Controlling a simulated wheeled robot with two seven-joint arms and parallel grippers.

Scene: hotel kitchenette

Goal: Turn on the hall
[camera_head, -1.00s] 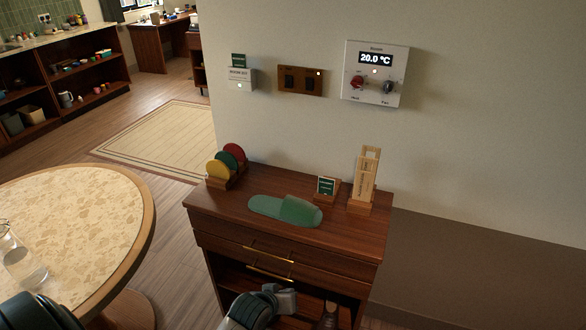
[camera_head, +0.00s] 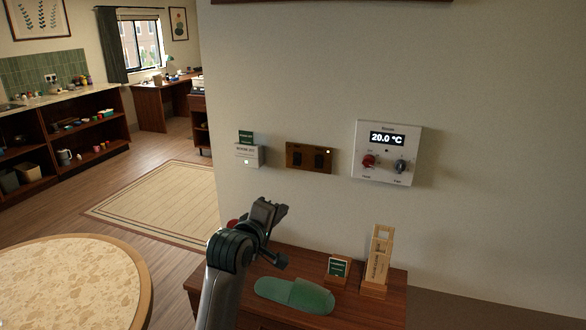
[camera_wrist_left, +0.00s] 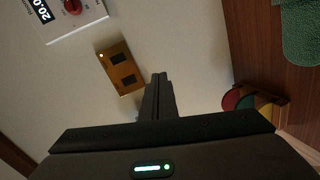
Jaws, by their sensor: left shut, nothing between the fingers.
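A brass-brown switch plate (camera_head: 309,157) with two dark rockers is on the wall, left of the thermostat. A small light glows at its upper right corner. The rocker labels are too small to read. The plate also shows in the left wrist view (camera_wrist_left: 120,68), left of the fingertips. My left gripper (camera_head: 275,211) is shut and empty, raised above the cabinet, below and left of the plate and apart from it. Its closed fingers also show in the left wrist view (camera_wrist_left: 159,92). My right gripper is out of view.
A white thermostat (camera_head: 387,153) reads 20.0 °C. A white card holder (camera_head: 249,158) with a green card (camera_head: 246,137) is left of the plate. The cabinet (camera_head: 390,306) below bears green slippers (camera_head: 296,294), a small sign (camera_head: 338,269) and a wooden stand (camera_head: 378,262).

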